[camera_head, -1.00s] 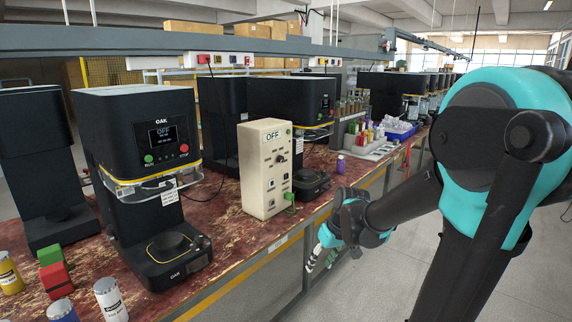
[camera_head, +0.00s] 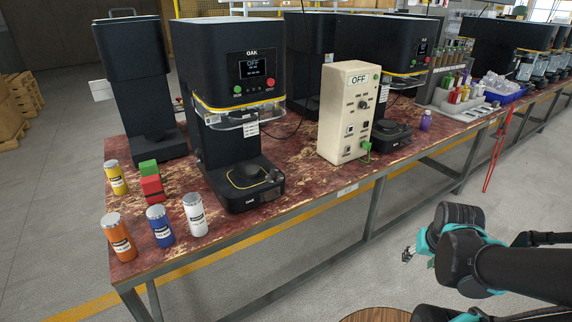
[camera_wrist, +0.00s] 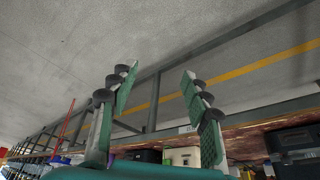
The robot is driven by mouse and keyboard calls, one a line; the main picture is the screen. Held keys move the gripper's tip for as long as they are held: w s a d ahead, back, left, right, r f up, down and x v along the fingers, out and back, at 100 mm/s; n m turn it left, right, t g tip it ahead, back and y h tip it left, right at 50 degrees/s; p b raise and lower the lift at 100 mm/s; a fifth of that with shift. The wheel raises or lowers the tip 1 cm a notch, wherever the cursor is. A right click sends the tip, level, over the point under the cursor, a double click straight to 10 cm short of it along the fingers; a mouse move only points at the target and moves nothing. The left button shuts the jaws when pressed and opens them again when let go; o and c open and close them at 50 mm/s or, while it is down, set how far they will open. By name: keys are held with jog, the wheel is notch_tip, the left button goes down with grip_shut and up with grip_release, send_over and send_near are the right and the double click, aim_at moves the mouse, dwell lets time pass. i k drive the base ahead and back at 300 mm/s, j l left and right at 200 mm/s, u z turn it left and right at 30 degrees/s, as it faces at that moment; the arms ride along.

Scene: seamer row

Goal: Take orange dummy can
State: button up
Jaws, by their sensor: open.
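The orange dummy can (camera_head: 118,237) stands upright near the front left corner of the worn red table in the head view. It has a silver lid and a white label. My gripper (camera_head: 418,252) is at the lower right of the head view, out over the floor and far from the can. In the wrist view my gripper (camera_wrist: 158,95) has its two green-padded fingers spread wide with nothing between them. The can is not in the wrist view.
A blue can (camera_head: 160,226) and a white can (camera_head: 195,214) stand right of the orange can. A yellow can (camera_head: 116,178) and red and green blocks (camera_head: 152,187) are behind. A black seamer (camera_head: 240,110) and a cream box (camera_head: 348,115) stand farther right.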

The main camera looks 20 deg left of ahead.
aim_at(113, 224)
jog(key=u, duration=2.25)
jog(key=j+z, duration=0.1)
jog(key=z, duration=0.25)
jog(key=k+j+z, duration=0.1)
jog(key=z, duration=0.3)
jog(key=k+z, duration=0.15)
jog(key=z, duration=0.2)
jog(key=k+j+z, duration=0.25)
jog(key=k, duration=0.35)
jog(key=k+j+z, duration=0.25)
jog(key=k, duration=0.3)
jog(key=i+j, duration=0.4)
